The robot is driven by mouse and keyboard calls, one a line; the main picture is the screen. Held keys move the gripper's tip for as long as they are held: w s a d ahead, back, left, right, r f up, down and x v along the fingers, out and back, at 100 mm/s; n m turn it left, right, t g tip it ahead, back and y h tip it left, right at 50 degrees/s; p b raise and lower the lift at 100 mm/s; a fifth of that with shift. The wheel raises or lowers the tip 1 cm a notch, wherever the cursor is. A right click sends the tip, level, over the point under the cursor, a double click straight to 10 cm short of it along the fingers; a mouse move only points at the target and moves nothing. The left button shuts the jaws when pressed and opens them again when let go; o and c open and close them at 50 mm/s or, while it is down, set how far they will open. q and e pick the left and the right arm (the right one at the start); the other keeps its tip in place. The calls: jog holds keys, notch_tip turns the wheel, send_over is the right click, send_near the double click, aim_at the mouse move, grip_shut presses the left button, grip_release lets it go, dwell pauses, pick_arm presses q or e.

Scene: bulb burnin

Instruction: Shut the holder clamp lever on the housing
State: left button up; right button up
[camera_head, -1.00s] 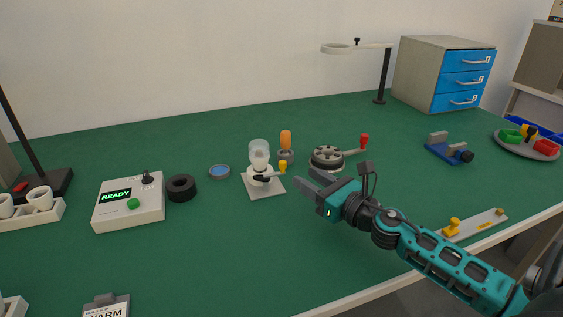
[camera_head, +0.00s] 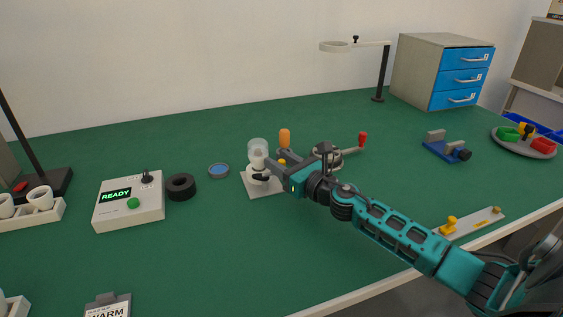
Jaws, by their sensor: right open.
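The holder housing, a white body on a pale square base plate (camera_head: 252,188), stands near the middle of the green table. A clear glass bulb (camera_head: 257,147) sits upright on top of it. My left gripper is not in view.
An orange-handled tool (camera_head: 285,138) stands just behind the gripper.

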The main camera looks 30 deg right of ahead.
grip_shut()
jog(key=shift+r, duration=0.1)
jog(key=shift+r, duration=0.1)
dwell(0.3)
